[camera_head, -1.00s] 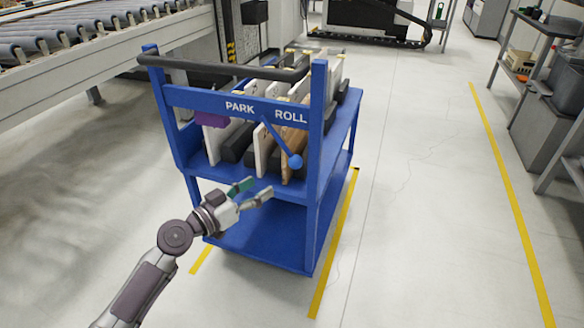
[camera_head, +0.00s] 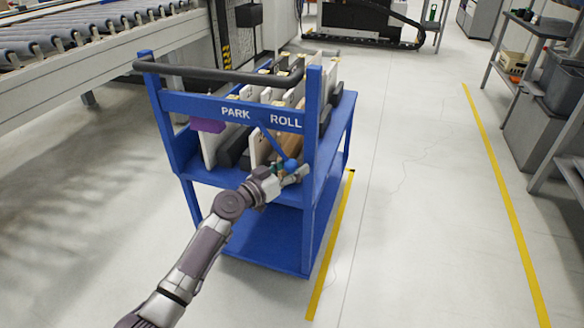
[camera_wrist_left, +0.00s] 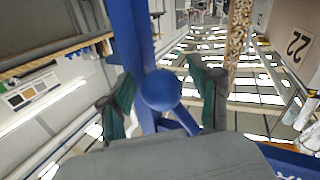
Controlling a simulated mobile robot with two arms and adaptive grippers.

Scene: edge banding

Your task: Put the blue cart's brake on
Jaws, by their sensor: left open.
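The blue cart (camera_head: 240,105) stands in the middle of the head view, with a dark push bar along its near top edge. Its near panel reads PARK on the left and ROLL on the right. A blue brake lever with a ball knob (camera_head: 290,164) slants down and to the right, on the ROLL side. My left gripper (camera_head: 289,172) is open at the knob. In the left wrist view the blue knob (camera_wrist_left: 161,90) lies between the two green-padded fingers, with visible gaps on both sides. My right gripper is not in view.
The cart carries several upright white and wooden panels (camera_head: 265,145). A roller conveyor (camera_head: 80,45) runs at the upper left. Yellow floor lines (camera_head: 500,190) and shelving lie to the right. The floor between cart and right line is clear.

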